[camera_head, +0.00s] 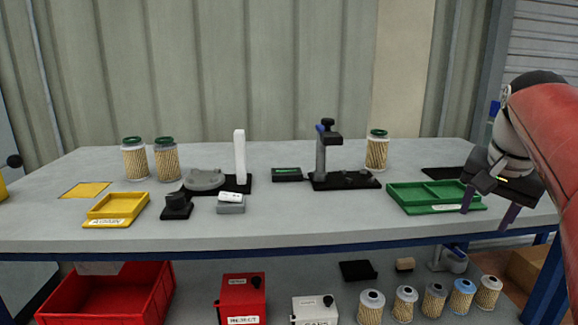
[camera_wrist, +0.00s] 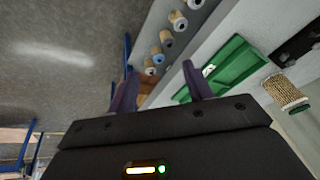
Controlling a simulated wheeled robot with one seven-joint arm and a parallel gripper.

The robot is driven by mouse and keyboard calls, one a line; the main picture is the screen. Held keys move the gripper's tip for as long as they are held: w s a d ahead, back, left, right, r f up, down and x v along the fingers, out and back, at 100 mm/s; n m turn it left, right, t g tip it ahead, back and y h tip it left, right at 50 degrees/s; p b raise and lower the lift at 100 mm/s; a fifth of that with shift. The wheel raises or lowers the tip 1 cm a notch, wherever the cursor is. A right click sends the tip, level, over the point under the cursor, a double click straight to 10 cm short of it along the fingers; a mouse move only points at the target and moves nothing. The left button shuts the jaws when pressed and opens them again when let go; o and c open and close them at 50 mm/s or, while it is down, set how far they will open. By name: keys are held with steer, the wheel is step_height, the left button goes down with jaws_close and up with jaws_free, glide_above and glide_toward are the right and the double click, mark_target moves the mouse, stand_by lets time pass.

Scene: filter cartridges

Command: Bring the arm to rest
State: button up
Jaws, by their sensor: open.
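My gripper (camera_head: 488,212) is at the right end of the workbench, in front of and beside the green tray. Its two purple-grey fingers point down and stand apart with nothing between them. In the wrist view my gripper (camera_wrist: 158,88) also shows its fingers spread and empty. My red and grey arm comes in from the right edge of the head view and hides part of the bench's right end.
The green tray (camera_head: 420,209) lies close left of my gripper. Cartridges with green caps (camera_head: 377,152) stand at the back. A yellow tray (camera_head: 115,222), a clamp stand (camera_head: 321,150) and a white post (camera_head: 240,155) are farther left. Several cartridges (camera_head: 405,304) stand below.

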steer(key=s+a+f+n+t+y, duration=0.1)
steer(key=s+a+f+n, duration=0.7)
steer(key=s+a+f, duration=0.7)
steer(key=a+f, duration=0.4)
steer(key=shift+s+n+t, duration=0.25)
steer(key=shift+n+t, duration=0.15)
